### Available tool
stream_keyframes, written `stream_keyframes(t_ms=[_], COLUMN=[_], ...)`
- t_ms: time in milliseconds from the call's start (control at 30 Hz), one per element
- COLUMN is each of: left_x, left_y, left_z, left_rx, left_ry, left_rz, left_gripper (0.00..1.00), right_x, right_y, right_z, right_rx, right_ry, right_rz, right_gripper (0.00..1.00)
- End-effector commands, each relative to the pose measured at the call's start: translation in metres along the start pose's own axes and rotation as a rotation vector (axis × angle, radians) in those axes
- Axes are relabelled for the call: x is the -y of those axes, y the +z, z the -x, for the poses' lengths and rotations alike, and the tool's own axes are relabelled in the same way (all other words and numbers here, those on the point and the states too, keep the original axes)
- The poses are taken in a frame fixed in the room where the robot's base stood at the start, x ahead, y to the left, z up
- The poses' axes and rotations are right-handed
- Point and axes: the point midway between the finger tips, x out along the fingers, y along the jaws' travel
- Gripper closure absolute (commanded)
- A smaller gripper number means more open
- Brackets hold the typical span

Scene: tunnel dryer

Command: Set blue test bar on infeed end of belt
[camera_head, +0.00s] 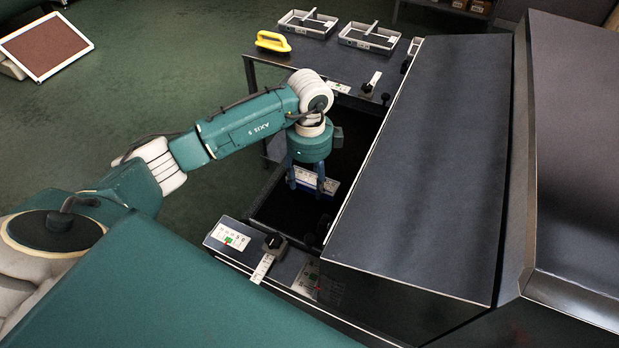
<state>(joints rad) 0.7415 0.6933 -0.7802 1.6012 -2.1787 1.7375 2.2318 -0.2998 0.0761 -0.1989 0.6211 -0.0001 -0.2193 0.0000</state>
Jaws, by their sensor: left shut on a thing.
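My left gripper (309,188) points down over the dark belt (285,212) in the open bay beside the dryer hood. It is shut on a short bar with a pale, marked face and bluish edges, the blue test bar (305,177). The gripper's fingers partly hide the bar. The bar is low over the belt, but I cannot tell whether it touches it. My right gripper is not in view.
The large dark hood (420,165) stands close to the right of my gripper. A control panel with a knob (274,243) is in front. Green floor lies open to the left.

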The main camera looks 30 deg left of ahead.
Motion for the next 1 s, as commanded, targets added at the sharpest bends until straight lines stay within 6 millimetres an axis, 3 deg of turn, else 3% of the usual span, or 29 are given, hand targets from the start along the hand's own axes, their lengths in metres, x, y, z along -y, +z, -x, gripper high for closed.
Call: stream_keyframes(t_ms=[267,300,367,767,1000], left_x=[0.0,0.0,0.0,0.001,0.002], left_y=[0.0,0.0,0.0,0.0,-0.001], left_z=[-0.003,-0.002,-0.002,0.004,0.046], left_rx=[0.0,0.0,0.0,0.0,-0.002], left_ry=[-0.001,-0.001,-0.001,-0.002,-0.007], left_rz=[0.0,0.0,0.0,0.0,-0.001], left_gripper=[0.76,0.41,0.29,0.28,0.28], right_x=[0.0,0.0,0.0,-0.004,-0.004], right_y=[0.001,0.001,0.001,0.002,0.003], right_z=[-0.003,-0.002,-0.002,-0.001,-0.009], right_rx=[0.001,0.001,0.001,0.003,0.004], right_ry=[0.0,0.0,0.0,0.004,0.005], right_rz=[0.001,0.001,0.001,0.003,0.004], right_gripper=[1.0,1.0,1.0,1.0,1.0])
